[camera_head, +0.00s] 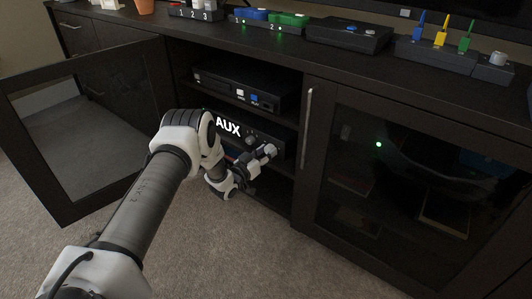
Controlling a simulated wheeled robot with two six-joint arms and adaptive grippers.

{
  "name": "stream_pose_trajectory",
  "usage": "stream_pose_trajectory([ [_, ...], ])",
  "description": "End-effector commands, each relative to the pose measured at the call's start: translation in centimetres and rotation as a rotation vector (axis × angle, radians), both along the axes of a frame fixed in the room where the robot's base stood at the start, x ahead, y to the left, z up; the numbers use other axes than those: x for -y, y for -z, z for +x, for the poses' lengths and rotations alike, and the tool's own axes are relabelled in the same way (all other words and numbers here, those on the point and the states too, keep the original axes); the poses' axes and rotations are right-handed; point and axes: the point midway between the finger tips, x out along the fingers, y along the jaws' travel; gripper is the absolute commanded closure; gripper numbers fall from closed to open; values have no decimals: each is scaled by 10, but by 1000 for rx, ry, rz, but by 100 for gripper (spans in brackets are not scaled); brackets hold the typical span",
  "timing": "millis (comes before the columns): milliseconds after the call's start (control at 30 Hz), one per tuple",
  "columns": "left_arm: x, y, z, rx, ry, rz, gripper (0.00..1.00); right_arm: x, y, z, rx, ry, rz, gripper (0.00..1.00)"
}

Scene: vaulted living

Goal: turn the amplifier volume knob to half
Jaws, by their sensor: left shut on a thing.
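The amplifier (231,128) is a dark box with a lit "AUX" display on a middle shelf of the open cabinet. A small knob (252,134) shows on its front, right of the display. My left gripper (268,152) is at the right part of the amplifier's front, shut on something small. My own fingers hide what it grips; it is likely the volume knob, but its pointer and setting cannot be seen. My left arm covers the amplifier's left part. My right gripper is not in view.
A dark player (245,88) sits on the shelf above. The left glass door (85,130) stands open beside my arm; the right glass door (400,185) is shut. Several devices, including a switch box (268,22), line the cabinet top. Carpet lies in front.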

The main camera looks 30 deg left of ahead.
Motion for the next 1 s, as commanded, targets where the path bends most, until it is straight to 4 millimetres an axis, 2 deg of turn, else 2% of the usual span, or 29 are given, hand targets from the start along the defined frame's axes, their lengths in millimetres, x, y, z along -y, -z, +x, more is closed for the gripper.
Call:
stream_pose_trajectory([
  [500,0,1,0,-4,0,-27,96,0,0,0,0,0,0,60],
  [533,0,1,0,-4,0,-27,58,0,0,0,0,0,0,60],
  [567,0,1,0,-4,0,-27,51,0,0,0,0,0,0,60],
  [867,0,0,-1,-3,0,-26,51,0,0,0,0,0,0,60],
  [1000,-2,1,-13,-5,0,-28,51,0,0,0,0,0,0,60],
])
